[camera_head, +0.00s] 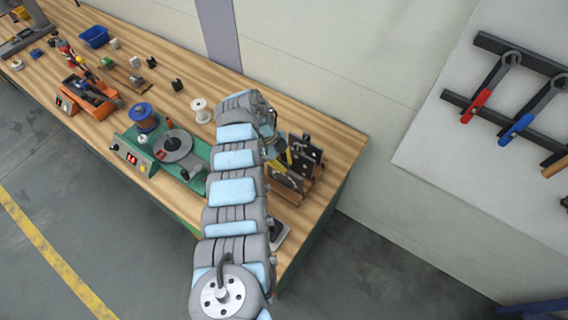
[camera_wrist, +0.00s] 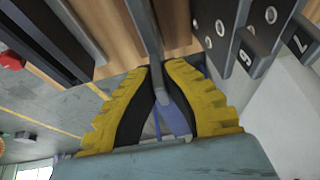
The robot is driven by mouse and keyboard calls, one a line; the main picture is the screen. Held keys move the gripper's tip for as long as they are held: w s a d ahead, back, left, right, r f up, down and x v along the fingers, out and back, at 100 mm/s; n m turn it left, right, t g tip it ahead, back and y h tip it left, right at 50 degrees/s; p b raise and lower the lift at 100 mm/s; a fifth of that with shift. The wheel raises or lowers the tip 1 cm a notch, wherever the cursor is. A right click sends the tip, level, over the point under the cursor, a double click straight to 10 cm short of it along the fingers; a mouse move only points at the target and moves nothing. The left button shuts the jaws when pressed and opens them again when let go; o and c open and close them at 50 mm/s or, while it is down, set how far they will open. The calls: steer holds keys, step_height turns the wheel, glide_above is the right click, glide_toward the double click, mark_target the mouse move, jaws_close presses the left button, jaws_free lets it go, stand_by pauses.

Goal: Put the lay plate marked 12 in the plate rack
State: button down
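My gripper (camera_wrist: 157,68) has yellow and black fingers that close on a thin grey plate (camera_wrist: 150,40), seen edge-on between the fingertips. No number shows on this plate, so I cannot tell if it is 12. In the head view my gripper (camera_head: 283,160) is over the right end of the bench, partly hidden by my arm. Dark plates with holes (camera_head: 312,152) stand there in a wooden plate rack (camera_head: 303,190). In the wrist view, plates marked 9 (camera_wrist: 246,57) and 7 (camera_wrist: 300,43) stand to the right. Wood of the rack (camera_wrist: 118,30) shows behind the gripped plate.
A green machine with a grey disc (camera_head: 173,146) and a blue spool (camera_head: 142,114) stands left of my arm. A white spool (camera_head: 200,108) stands behind it. An orange device (camera_head: 92,97) and blue bin (camera_head: 94,36) are farther left. Tools hang on the right wall panel (camera_head: 440,140).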

steer(key=c, duration=1.2)
jaws_free()
steer(key=shift+c, duration=0.2)
steer(key=shift+r, duration=0.1)
